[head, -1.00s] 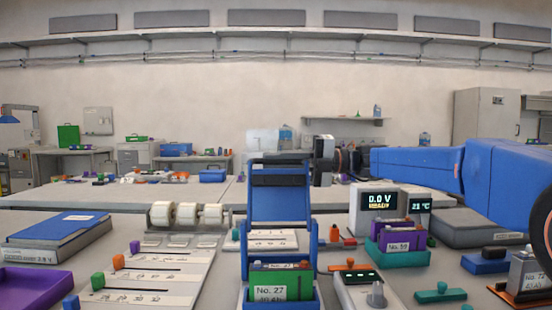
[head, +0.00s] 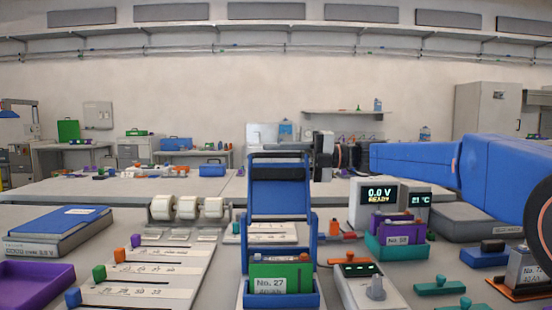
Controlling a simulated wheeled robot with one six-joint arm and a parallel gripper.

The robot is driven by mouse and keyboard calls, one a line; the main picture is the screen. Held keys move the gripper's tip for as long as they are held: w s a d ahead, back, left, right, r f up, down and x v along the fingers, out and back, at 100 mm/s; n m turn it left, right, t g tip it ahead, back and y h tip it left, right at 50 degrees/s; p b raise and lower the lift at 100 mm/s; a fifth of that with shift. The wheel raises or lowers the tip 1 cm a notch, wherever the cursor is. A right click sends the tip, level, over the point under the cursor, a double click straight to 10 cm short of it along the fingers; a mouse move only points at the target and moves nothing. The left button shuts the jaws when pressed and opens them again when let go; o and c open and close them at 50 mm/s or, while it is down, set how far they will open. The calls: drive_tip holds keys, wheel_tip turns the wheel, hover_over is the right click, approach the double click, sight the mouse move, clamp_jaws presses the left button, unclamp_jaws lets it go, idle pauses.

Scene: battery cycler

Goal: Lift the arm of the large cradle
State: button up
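The large cradle (head: 243,299) is blue and stands at the front centre of the bench. It holds a green battery (head: 304,272) labelled No. 27. The cradle's blue arm (head: 278,197) stands raised behind the battery, with a dark pad and a dark bar near its top. My gripper (head: 318,157) is dark and sits just right of the top of this arm, at the end of my blue arm coming from the right. Its fingers are small and partly lost against the background. I cannot tell whether they are open or touch the cradle arm.
A teal cradle (head: 398,251) with a purple battery (head: 399,224) stands right of the large cradle, before a display reading 0.0 V (head: 374,206). A grey box with a knob (head: 360,283) is close on the right. Labelled strips (head: 160,255) and white rolls (head: 187,208) lie left.

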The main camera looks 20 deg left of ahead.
drive_tip(key=v, duration=1.7)
drive_tip(key=shift+d, duration=0.2)
drive_tip(key=shift+r, duration=0.1)
